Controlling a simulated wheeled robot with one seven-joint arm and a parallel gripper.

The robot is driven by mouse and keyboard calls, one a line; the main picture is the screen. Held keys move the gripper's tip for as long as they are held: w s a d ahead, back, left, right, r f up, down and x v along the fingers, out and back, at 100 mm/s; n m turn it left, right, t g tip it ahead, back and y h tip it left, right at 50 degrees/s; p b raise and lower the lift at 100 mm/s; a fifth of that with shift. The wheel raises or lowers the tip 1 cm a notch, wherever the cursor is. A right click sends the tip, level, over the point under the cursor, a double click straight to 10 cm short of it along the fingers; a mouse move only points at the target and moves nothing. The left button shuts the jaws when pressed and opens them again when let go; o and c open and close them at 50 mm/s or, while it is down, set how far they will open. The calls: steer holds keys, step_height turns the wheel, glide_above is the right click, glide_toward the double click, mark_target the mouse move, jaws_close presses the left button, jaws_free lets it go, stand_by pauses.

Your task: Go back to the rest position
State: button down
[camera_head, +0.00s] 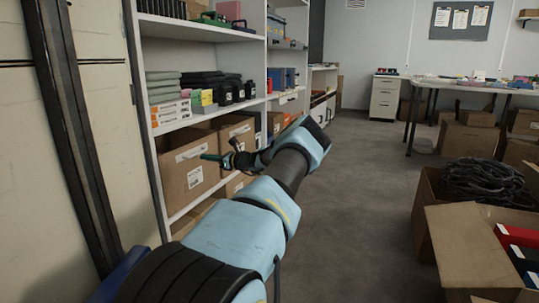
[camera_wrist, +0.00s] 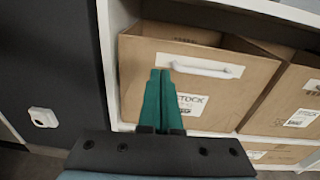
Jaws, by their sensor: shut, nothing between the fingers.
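My gripper (camera_wrist: 157,75) shows in the wrist view with its two green fingers side by side, shut and empty. Its fingertips appear in front of a brown carton (camera_wrist: 140,62) with a white handle (camera_wrist: 200,66) and a STOCK label; I cannot tell whether they touch it. In the head view my arm reaches forward toward the shelf, and my gripper (camera_head: 208,157) points left near the upper part of a carton (camera_head: 188,172) on a lower shelf.
A white shelf unit (camera_head: 147,105) stands along the left with stacked goods and cartons. A table (camera_head: 480,88) is at the back right. Grey floor (camera_head: 365,200) lies clear between.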

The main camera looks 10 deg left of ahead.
steer(key=s+d+f+n+g+h, duration=0.2)
steer(key=s+n+h, duration=0.25)
steer(key=s, duration=0.35)
steer(key=s+d+f+n+g+h, duration=0.1)
steer(key=s+n+g+h, duration=0.15)
steer(key=s+n, duration=0.4)
steer(key=s+d+r+n+h, duration=0.2)
steer(key=s+d+n+h, duration=0.1)
steer(key=s+d, duration=0.6)
steer(key=s+d+r+n+t+h, duration=0.1)
steer(key=s+d+r+n+h, duration=0.2)
steer(key=s+d, duration=0.6)
steer(key=s+d+r+n+h, duration=0.15)
steer(key=s+d+h, duration=0.25)
steer(key=s+d, duration=0.5)
step_height(320, 180, up, 32)
steer(key=s+n+p, duration=0.1)
steer(key=p, duration=3.2)
steer(key=shift+s+a, duration=0.2)
steer(key=shift+a, duration=0.2)
